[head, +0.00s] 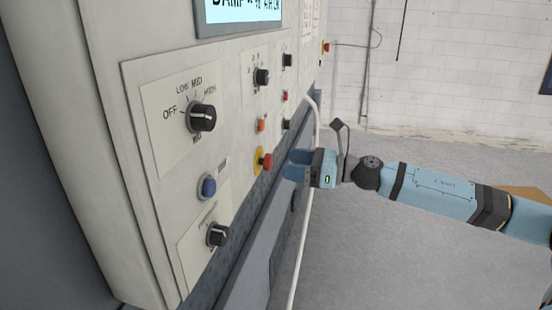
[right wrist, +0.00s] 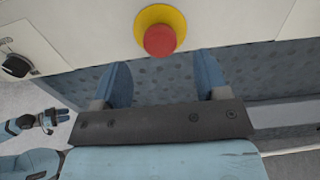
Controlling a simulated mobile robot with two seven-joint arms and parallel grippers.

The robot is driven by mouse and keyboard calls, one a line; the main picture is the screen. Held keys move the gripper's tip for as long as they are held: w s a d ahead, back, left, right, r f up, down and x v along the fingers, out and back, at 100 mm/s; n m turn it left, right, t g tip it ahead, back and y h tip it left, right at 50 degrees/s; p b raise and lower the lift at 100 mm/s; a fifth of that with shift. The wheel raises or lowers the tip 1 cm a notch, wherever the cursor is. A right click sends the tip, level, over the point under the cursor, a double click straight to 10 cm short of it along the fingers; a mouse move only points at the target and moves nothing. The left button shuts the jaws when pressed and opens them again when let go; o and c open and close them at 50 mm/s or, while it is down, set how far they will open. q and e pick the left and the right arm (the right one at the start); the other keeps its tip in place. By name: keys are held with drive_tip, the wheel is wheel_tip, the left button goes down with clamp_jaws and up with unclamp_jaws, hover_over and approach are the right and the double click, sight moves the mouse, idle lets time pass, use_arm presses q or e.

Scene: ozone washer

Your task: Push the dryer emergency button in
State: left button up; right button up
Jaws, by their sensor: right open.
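The red emergency button (head: 266,162) with its yellow ring sits low on the cream control panel. It stands out from the panel. In the right wrist view, the red button (right wrist: 160,40) is at the top centre, a little beyond the fingertips. My right gripper (head: 290,164) is open and empty, just right of the button in the head view, apart from it. In the right wrist view, the two blue fingers of the right gripper (right wrist: 163,68) spread to either side below the button. A small blue gripper, probably my left one (right wrist: 46,122), shows at the left there; its fingers are too small to judge.
The panel carries several black knobs (head: 201,118), a blue button (head: 207,187), an orange button (head: 261,125) and a display (head: 240,12). Another red and yellow button (head: 324,47) is farther back. A pale pipe (head: 302,240) runs along the panel's right side. Open floor (head: 400,250) lies to the right.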

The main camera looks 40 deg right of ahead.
sight(271, 161)
drive_tip(key=p+x, duration=0.1)
drive_tip(key=x, duration=0.2)
drive_tip(key=shift+w+r+p, duration=0.1)
drive_tip(key=shift+r+p, duration=0.1)
drive_tip(key=shift+p, duration=0.15)
drive_tip(key=shift+w+a+f+p, duration=0.2)
drive_tip(key=shift+w+a+p, duration=0.1)
drive_tip(key=shift+w+a, duration=0.25)
drive_tip(key=shift+c, duration=0.3)
clamp_jaws()
drive_tip(key=shift+w+a+r+p, duration=0.2)
drive_tip(key=shift+w+a+p, duration=0.05)
drive_tip(key=shift+a+p, duration=0.05)
drive_tip(key=shift+w+f, duration=0.1)
drive_tip(key=shift+c, duration=1.2)
unclamp_jaws()
drive_tip(key=o, duration=0.3)
drive_tip(key=shift+a, duration=0.1)
drive_tip(key=shift+w+f, duration=0.1)
drive_tip(key=shift+w, duration=0.05)
